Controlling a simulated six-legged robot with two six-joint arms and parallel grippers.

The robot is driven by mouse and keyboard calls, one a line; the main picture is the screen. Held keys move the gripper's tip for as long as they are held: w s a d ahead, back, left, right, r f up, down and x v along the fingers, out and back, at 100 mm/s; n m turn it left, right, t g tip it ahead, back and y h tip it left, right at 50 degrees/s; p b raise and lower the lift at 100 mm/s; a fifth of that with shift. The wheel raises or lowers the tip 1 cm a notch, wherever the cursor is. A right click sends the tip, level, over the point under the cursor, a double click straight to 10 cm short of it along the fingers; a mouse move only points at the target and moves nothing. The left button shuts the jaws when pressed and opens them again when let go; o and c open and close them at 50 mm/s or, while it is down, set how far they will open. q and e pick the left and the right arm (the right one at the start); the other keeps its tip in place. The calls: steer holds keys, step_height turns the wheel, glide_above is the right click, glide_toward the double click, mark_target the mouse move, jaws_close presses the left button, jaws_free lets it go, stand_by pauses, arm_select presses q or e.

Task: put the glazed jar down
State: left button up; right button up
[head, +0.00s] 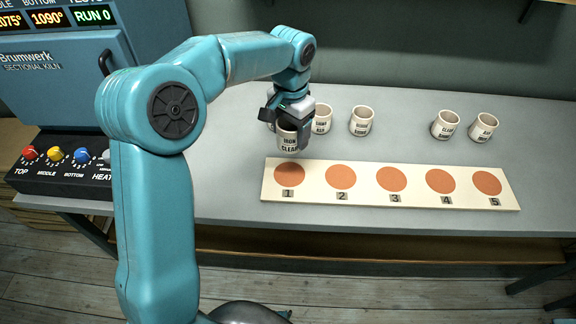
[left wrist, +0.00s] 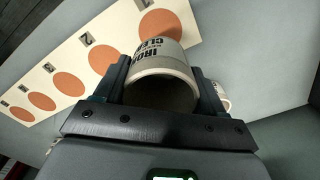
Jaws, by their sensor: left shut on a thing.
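A pale jar (head: 288,141) lettered "IRON CLEAR" is held in my left gripper (head: 289,130). The jar also fills the middle of the left wrist view (left wrist: 164,72), its open mouth toward the camera and a gripper finger on each side. In the head view it is just behind spot 1 on the cream board (head: 315,195); I cannot tell how high it is above the table. The board has round orange spots numbered 1 to 5, all bare in the head view. My right gripper is not in view.
Several similar jars stand behind the board on the grey table: one beside my gripper (head: 321,119), one farther right (head: 361,121), and two at the right (head: 446,125) (head: 483,127). A blue kiln (head: 60,70) with a knob panel is at the left.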

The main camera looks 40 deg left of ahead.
arm_select(q)
step_height(320, 180, down, 7)
steer(key=shift+s+r, duration=0.1)
step_height(320, 180, down, 4)
steer(key=shift+s+r, duration=0.15)
steer(key=shift+r, duration=0.1)
steer(key=shift+w+f, duration=0.2)
steer(key=shift+f, duration=0.3)
steer(key=shift+s, duration=0.15)
steer(key=shift+f, duration=0.2)
steer(key=o, duration=1.1)
steer(key=shift+o, duration=0.2)
